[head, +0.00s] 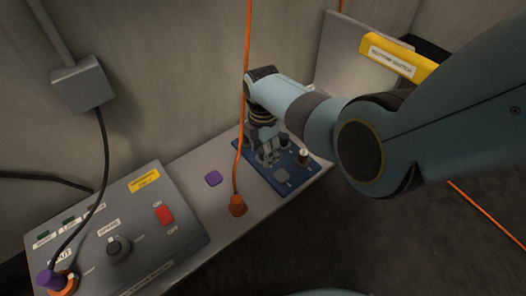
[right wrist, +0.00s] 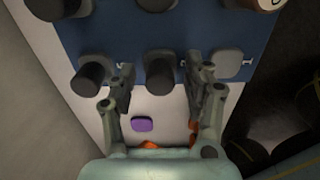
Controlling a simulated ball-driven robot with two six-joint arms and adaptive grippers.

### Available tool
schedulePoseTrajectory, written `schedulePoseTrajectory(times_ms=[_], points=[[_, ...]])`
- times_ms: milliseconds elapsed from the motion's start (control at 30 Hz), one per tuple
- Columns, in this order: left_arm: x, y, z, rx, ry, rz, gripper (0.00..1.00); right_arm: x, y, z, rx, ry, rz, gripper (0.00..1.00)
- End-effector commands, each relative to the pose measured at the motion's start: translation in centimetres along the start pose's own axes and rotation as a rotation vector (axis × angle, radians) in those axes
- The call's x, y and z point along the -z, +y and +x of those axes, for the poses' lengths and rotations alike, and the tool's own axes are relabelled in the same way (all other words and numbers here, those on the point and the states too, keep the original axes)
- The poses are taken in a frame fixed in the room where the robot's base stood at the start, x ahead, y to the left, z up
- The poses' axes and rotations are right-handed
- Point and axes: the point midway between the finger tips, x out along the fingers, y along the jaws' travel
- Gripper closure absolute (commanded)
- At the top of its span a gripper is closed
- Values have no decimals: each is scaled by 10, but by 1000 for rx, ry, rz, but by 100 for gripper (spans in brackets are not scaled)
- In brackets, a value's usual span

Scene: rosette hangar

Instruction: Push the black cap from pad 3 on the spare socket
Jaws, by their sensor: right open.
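My right gripper (head: 267,158) is open over the blue board (head: 290,181). In the right wrist view its fingers (right wrist: 160,72) stand on either side of a black cap (right wrist: 162,66), which I cannot see gripped. Another black cap (right wrist: 88,79) stands to the left, outside the fingers. A flat grey square pad (right wrist: 229,64) lies to the right; a grey pad (head: 281,175) also shows in the head view. Pad numbers are not legible, so I cannot tell which is pad 3. I cannot identify the spare socket. My left gripper is not in view.
A purple square piece (head: 213,178) lies on the grey shelf. An orange plug (head: 238,206) with an orange cable stands beside the board. A control box (head: 150,215) with a red switch (head: 164,214) is at left. A yellow labelled bar (head: 396,60) is at upper right.

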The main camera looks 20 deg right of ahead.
Motion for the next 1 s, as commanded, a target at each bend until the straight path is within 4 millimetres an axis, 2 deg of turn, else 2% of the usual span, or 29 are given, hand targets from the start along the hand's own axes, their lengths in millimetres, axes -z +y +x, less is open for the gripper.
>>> schedulePoseTrajectory(times_ms=[567, 933, 1000], points=[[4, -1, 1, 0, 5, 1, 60, 0, 0, 0, 0, 0, 0, 50], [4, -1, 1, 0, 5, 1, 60, 0, 0, 0, 0, 0, 0, 99], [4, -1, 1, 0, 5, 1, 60, 0, 0, 0, 0, 0, 0, 100]])
